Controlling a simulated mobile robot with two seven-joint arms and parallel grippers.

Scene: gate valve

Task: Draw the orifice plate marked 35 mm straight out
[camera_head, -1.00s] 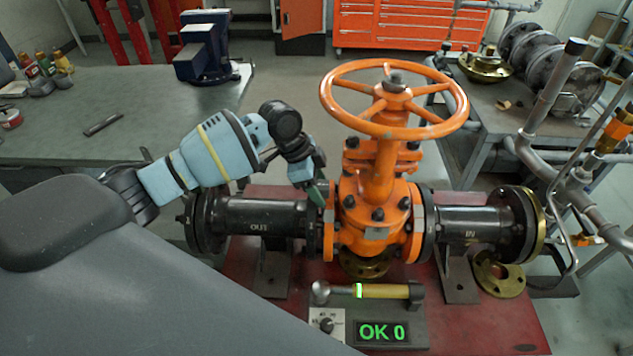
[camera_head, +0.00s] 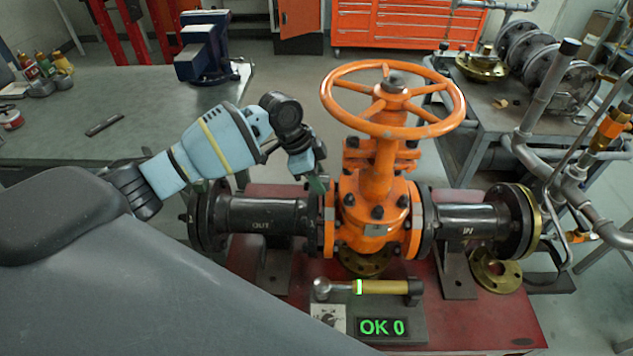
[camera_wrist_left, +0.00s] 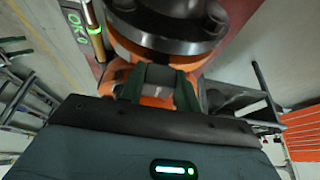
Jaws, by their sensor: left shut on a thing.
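My left gripper (camera_head: 317,184) reaches in from the left, at the top of the flange joint between the black OUT pipe (camera_head: 262,217) and the orange valve (camera_head: 372,205). In the left wrist view its two dark green fingers are shut on a grey tab, which looks like the orifice plate's handle (camera_wrist_left: 160,75). The plate's body is hidden and I cannot read a 35 mm marking. I cannot tell how far the plate sits in the joint. My right gripper is not in view.
The orange handwheel (camera_head: 392,100) stands above and right of the left gripper. A panel (camera_head: 382,327) reading OK 0 and a yellow-handled tool (camera_head: 380,287) sit in front of the valve. A brass flange (camera_head: 495,272) lies at right. A workbench (camera_head: 120,90) stands back left.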

